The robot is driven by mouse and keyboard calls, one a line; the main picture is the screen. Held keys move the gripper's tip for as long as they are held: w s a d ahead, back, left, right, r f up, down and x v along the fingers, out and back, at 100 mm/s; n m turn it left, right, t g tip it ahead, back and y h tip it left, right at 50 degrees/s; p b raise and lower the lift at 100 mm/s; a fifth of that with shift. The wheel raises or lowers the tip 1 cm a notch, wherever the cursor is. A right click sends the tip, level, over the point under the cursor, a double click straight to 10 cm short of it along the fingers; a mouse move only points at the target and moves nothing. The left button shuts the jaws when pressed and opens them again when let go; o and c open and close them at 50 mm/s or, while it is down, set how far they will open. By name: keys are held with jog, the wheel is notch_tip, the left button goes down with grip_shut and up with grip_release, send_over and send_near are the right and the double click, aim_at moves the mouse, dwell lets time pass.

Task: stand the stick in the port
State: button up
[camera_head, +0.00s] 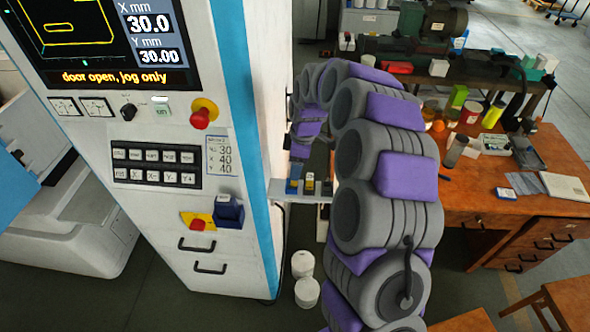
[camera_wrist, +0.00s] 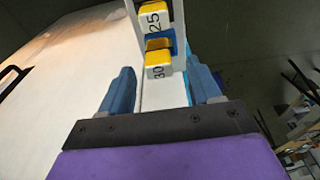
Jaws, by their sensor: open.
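My gripper (camera_wrist: 160,70) is open, its two blue fingers apart and nothing clasped between them. Past the fingertips, a yellow-ended piece marked 30 (camera_wrist: 158,72) sits with blue around it on a narrow white shelf (camera_wrist: 142,62). A second yellow-ended piece marked 25 (camera_wrist: 153,18) is beyond it. In the head view the shelf (camera_head: 280,188) juts from the machine's side, with small blue, yellow and dark pieces on it, below my gripper (camera_head: 299,168). I cannot tell which piece is the stick, and no port can be made out.
The white machine (camera_head: 170,235) with its button panel stands close on the left. A dark blue box (camera_head: 229,211) is on its front. White rolls (camera_head: 306,292) stand on the floor below. A cluttered wooden desk (camera_head: 480,190) is at the right.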

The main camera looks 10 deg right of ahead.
jog(key=shift+r, duration=4.5)
jog(key=s+a+r+m, duration=0.2)
jog(key=s+r, duration=0.1)
jog(key=s, duration=0.5)
jog(key=s+a+r+m, duration=0.2)
jog(key=s+m, duration=0.1)
jog(key=s, duration=0.6)
jog(key=s+d+f+m+g, duration=0.1)
jog(key=s+m, duration=0.3)
jog(key=s, duration=0.8)
jog(key=s+d+f+m+g+h, duration=0.1)
jog(key=s+m, duration=0.4)
jog(key=s, duration=0.8)
jog(key=shift+d+f+h, duration=0.3)
jog(key=shift+d+f, duration=0.05)
jog(key=shift+f, duration=0.25)
jog(key=shift+c, duration=0.2)
